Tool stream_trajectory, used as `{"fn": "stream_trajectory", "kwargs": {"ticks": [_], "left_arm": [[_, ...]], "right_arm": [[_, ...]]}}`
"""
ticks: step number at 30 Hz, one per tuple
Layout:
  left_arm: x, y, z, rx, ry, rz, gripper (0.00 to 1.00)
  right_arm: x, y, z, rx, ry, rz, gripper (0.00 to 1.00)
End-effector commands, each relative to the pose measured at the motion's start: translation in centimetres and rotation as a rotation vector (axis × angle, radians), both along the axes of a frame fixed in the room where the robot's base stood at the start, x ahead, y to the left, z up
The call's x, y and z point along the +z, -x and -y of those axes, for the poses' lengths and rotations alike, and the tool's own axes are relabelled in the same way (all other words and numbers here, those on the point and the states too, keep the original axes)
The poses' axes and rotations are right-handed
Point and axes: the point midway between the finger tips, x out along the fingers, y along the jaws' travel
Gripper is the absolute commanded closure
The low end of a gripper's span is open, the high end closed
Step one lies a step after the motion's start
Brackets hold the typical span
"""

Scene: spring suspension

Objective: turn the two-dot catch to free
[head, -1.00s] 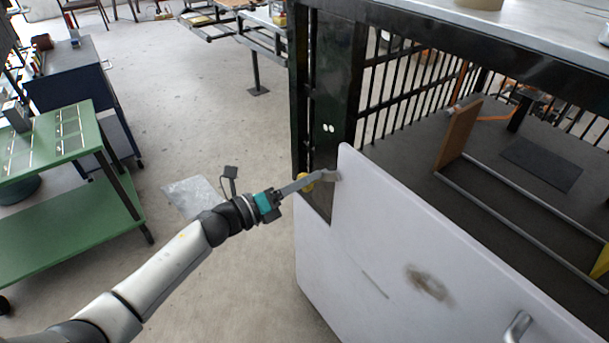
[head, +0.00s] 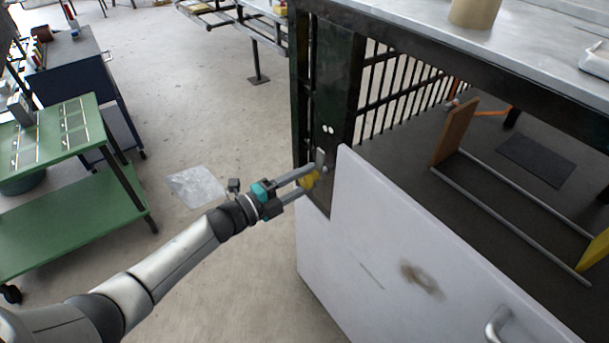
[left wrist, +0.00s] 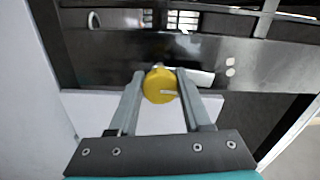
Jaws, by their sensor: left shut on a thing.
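The two-dot catch has a round yellow knob (head: 309,180) on a dark post (head: 328,120), below two white dots (head: 328,129). Its grey tongue (head: 320,157) stands upward on the post towards the dots, clear of the white panel (head: 400,240). My left gripper (head: 308,182) is shut on the knob, one finger on each side. In the left wrist view the yellow knob (left wrist: 160,86) sits between the fingertips, and the dots (left wrist: 230,66) are to its right. My right gripper is not in view.
The white panel's corner is beside the post, with a handle (head: 497,325) lower right. A grey bench top (head: 530,40) is above the barred bay. A green trolley (head: 75,210) stands at left. The floor between is mostly open.

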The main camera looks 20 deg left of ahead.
Motion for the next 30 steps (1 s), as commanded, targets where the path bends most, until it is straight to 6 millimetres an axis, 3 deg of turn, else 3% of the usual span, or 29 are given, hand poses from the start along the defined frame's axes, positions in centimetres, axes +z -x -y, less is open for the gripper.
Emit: {"fn": "stream_trajectory", "kwargs": {"ticks": [23, 24, 30], "left_arm": [[-0.07, 0.03, 0.00, 0.000, 0.086, -0.067, 1.00], [-0.07, 0.03, 0.00, 0.000, 0.086, -0.067, 0.49], [-0.06, 0.02, 0.01, 0.000, 0.084, -0.065, 0.27]], "right_arm": [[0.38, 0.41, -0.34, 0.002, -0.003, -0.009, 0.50], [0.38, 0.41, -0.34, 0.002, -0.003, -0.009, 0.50], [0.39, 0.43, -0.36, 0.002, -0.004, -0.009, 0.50]]}}
